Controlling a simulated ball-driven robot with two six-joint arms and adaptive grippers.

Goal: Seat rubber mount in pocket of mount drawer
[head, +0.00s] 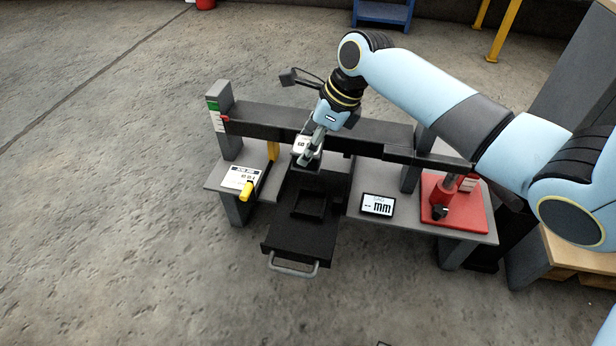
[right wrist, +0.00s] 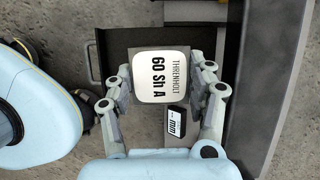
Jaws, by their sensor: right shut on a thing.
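The rubber mount (head: 299,147) is a block with a white top label and a dark lower part. In the right wrist view the mount (right wrist: 160,76) shows its label, "THRENHOLT 60 Sh A". My right gripper (head: 309,156) is shut on it, with a finger on either side in the right wrist view (right wrist: 162,88). The black mount drawer (head: 284,237) is pulled out toward the front, with a square pocket (head: 310,203) in its floor. The mount is behind the pocket in the head view, apart from it; its height above the drawer is hard to judge. My left gripper is not in view.
A dark beam (head: 270,117) crosses behind the mount between grey posts. A display reading "mm" (head: 377,205) and a red stand (head: 470,213) are right. The floor in front is clear.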

